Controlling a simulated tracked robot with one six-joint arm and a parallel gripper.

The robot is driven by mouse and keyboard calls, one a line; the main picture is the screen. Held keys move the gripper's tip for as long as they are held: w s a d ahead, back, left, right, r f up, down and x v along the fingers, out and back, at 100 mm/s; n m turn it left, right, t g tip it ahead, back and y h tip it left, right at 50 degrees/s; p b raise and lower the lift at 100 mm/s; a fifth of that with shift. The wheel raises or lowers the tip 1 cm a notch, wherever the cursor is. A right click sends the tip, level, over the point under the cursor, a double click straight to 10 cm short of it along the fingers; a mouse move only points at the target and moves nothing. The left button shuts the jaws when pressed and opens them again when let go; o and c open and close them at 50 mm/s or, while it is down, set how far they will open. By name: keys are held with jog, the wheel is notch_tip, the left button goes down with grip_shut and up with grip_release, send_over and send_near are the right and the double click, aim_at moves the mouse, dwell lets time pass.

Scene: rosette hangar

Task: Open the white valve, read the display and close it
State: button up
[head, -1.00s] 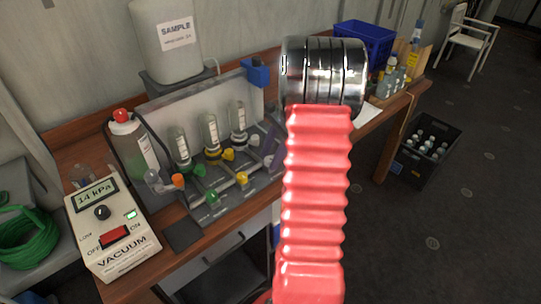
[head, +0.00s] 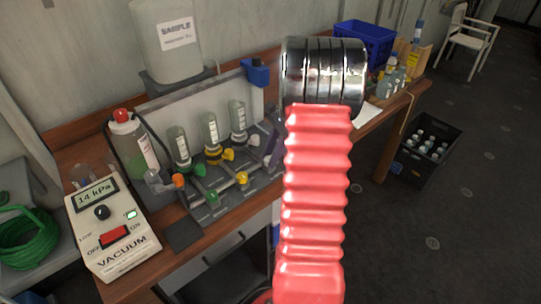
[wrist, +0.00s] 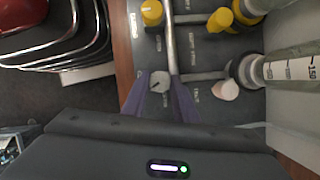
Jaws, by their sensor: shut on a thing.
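My gripper (wrist: 162,100), with its purple fingers, is shut on a pale white-grey round valve knob (wrist: 160,80) at the front of the manifold. In the head view my gripper (head: 272,146) is mostly hidden behind my own arm, and the held knob cannot be made out. A second white knob (head: 254,140) sits by the rightmost filter cup; it also shows in the wrist view (wrist: 225,90), right of my fingers. The vacuum unit's display (head: 96,194) at the left reads 14 kPa, and its green light is lit.
Green (head: 213,197) and yellow (head: 242,179) front valves stand left of the gripper. Upright clear cylinders (head: 210,130) stand behind. A red-capped bottle (head: 130,145), a SAMPLE tank (head: 165,40) and a blue bin (head: 363,40) surround the bench. A black crate (head: 427,145) stands on the floor.

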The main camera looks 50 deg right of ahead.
jog(key=n+g, duration=0.1)
jog(key=n, duration=0.3)
jog(key=n+g, duration=0.1)
jog(key=n, duration=0.1)
jog(key=shift+w+g, duration=0.3)
jog(key=n+g, duration=0.1)
jog(key=n, duration=0.4)
jog(key=shift+w+n+g+h, duration=0.15)
jog(key=shift+n+g+h, duration=0.15)
jog(key=shift+g+h, duration=0.1)
jog(key=o, duration=1)
jog(key=shift+r, duration=0.1)
jog(key=v, duration=1.3)
jog(key=shift+w+d+r, duration=0.1)
jog(key=shift+r, duration=0.1)
